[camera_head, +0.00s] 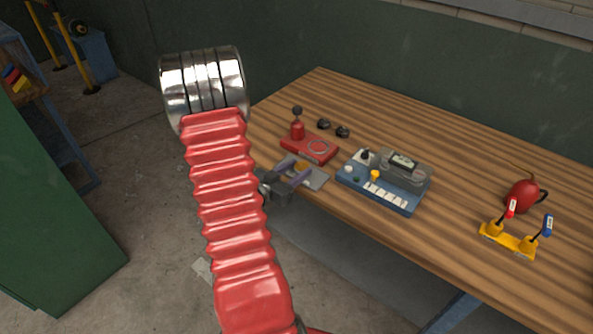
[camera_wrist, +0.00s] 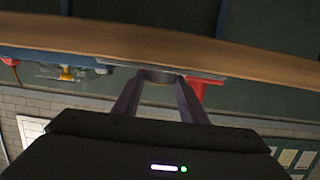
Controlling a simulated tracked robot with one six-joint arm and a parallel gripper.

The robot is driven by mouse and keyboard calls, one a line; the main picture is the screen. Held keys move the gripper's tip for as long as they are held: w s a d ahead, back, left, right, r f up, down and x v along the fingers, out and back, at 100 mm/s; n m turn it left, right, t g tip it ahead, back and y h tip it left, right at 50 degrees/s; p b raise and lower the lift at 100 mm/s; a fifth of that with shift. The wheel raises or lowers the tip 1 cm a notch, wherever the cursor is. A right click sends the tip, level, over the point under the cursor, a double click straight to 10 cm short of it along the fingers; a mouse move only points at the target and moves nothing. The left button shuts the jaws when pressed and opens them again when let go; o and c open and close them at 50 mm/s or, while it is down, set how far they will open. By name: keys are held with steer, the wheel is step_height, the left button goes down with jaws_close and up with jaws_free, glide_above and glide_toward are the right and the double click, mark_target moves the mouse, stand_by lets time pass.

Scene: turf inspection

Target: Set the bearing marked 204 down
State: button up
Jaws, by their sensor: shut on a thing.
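My gripper (camera_head: 299,170) is at the near left edge of the wooden table, its two purple-grey fingers pointing over the tabletop. In the wrist view the gripper (camera_wrist: 160,79) is shut on a small grey ring, the bearing (camera_wrist: 160,73), held between the fingertips. In the head view a small tan-gold patch of the bearing (camera_head: 302,165) shows between the fingers. Its number cannot be read. A flat grey plate (camera_head: 318,181) lies right by the fingertips. I cannot tell whether the bearing touches it.
A red base with a knobbed post (camera_head: 309,149) stands just behind, with two black knobs (camera_head: 333,128) beyond. A blue panel (camera_head: 383,189) with switches and a gauge is to the right. A yellow stand (camera_head: 508,240) and red kettle-like object (camera_head: 523,195) are farther right. Bare wood (camera_head: 450,150) lies behind.

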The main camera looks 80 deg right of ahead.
steer(key=o, duration=1.3)
steer(key=shift+w+a+r, duration=0.1)
steer(key=shift+w+a, duration=0.1)
steer(key=shift+a, duration=0.05)
steer(key=v, duration=1.1)
steer(key=shift+a+r, duration=0.1)
steer(key=shift+a, duration=0.1)
